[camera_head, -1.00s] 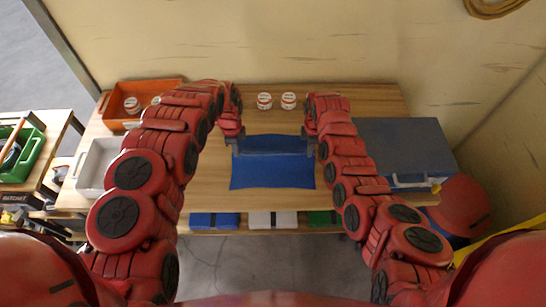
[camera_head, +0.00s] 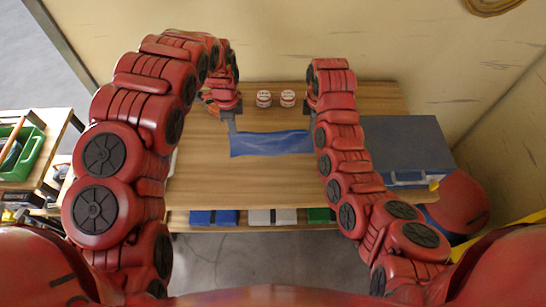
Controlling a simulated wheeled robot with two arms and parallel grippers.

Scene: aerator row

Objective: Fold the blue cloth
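The blue cloth (camera_head: 270,143) lies on the wooden table as a narrow band running left to right, with its left end slightly lower than its right. Its surface looks creased. My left gripper (camera_head: 231,122) is at the cloth's back left corner, with its fingers pointing down. My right gripper (camera_head: 309,126) is at the cloth's back right corner, partly covered by its own arm. The fingertips are too small to tell whether either gripper is open or pinching cloth.
Two white jars with red bands (camera_head: 263,98) (camera_head: 287,99) stand behind the cloth. A grey-blue case (camera_head: 408,146) is at the table's right. A green crate (camera_head: 22,155) stands on a side bench at left. The wooden table (camera_head: 240,192) is bare in front of the cloth.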

